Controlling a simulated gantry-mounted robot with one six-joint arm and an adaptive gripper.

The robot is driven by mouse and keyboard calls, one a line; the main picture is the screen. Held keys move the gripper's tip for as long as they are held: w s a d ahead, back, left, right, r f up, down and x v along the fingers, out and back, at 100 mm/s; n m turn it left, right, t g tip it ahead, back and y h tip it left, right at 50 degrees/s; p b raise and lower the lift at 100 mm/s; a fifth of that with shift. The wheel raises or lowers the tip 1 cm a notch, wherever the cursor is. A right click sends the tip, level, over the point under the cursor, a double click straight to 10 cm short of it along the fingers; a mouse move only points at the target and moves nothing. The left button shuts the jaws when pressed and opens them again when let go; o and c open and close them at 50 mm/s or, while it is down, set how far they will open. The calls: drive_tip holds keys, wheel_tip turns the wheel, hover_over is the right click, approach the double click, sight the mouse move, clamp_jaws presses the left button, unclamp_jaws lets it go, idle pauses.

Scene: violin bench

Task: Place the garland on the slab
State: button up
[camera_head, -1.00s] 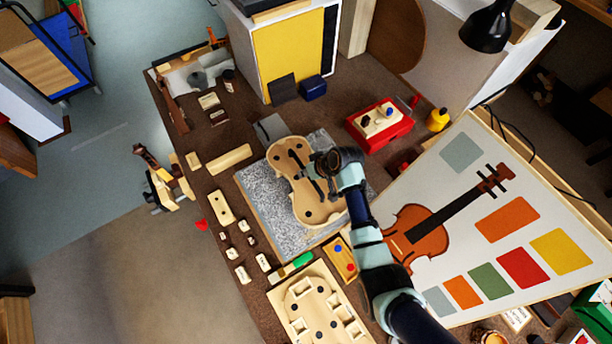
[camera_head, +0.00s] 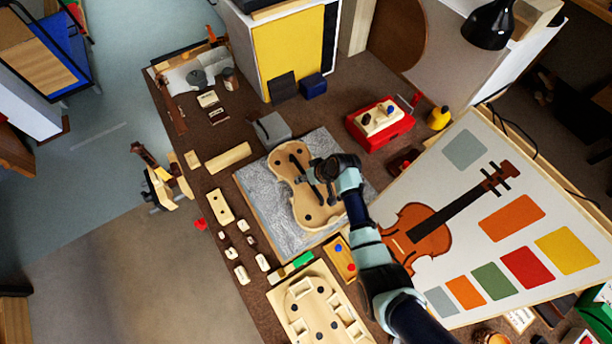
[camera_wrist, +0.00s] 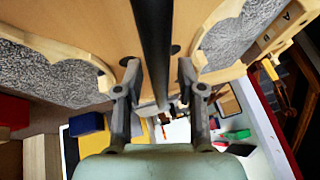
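The garland (camera_head: 285,165), a pale wooden violin-shaped frame with dark holes, lies over the grey speckled slab (camera_head: 262,205); it also shows in the wrist view (camera_wrist: 90,22). I cannot tell whether its whole underside touches the slab. A dark bar (camera_wrist: 153,40) runs along the garland's middle. My gripper (camera_head: 314,172) is at the garland's right side, near the bar. In the wrist view my gripper's fingers (camera_wrist: 159,75) stand apart, one on each side of the bar, with a narrow gap visible. My wrist hides part of the garland's right edge.
A red box (camera_head: 380,124) stands behind right. A violin picture board (camera_head: 480,215) leans at right. A wooden mould tray (camera_head: 318,305) and several small blocks lie in front and left. A grey block (camera_head: 271,128) stands at the slab's back edge.

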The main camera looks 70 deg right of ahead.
drive_tip(key=shift+s+r+p, duration=0.15)
drive_tip(key=shift+r+p, duration=0.15)
drive_tip(key=shift+r, duration=0.2)
drive_tip(key=p+v, duration=0.2)
drive_tip(key=v, duration=0.9)
drive_tip(key=shift+p, duration=0.3)
drive_tip(key=shift+r, duration=0.1)
drive_tip(key=w+a+r+n+t, duration=0.1)
drive_tip(key=w+a+r+n, duration=0.1)
drive_tip(key=w+a+r, duration=0.6)
drive_tip(key=w+a+r+n+t, duration=0.1)
drive_tip(key=w+a+r+n, duration=0.2)
drive_tip(key=w+a+r, duration=0.5)
drive_tip(key=a+r+n+t, duration=0.1)
drive_tip(key=a+r, duration=0.2)
drive_tip(key=a, duration=0.4)
drive_tip(key=s+a+r+n+t+y, duration=0.1)
drive_tip(key=a+r, duration=0.3)
drive_tip(key=a, duration=0.4)
drive_tip(key=a+r+n+t, duration=0.1)
drive_tip(key=a+r+t, duration=0.1)
drive_tip(key=a, duration=0.6)
drive_tip(key=shift+s+r+t, duration=0.3)
drive_tip(key=shift+s+r, duration=0.05)
drive_tip(key=shift+r, duration=0.45)
